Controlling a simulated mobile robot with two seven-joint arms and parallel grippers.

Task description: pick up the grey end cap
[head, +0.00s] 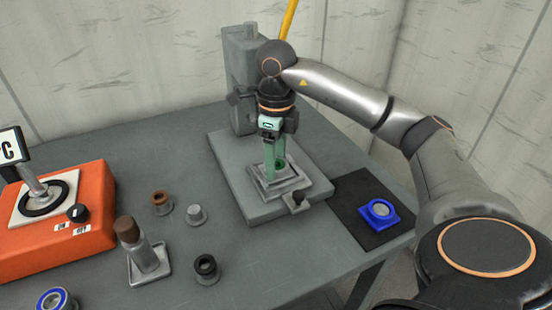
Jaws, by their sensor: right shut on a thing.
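A small light-grey cap (197,213) sits on a low round base on the table, left of the press; it looks like the grey end cap. My right gripper (274,172) reaches down over the press's square plate, well to the right of that cap. Its pale green fingers are shut on a small dark green part (281,164), low above or at the plate; contact with the plate is unclear. My left gripper is not in view.
A grey press (240,70) with a square plate (292,186) stands at the back. A brown ring (160,197), black ring (206,265) and brown-topped jack (145,255) stand near the cap. An orange box (60,245) is left; a blue holder (379,212) lies right on a black mat (350,187).

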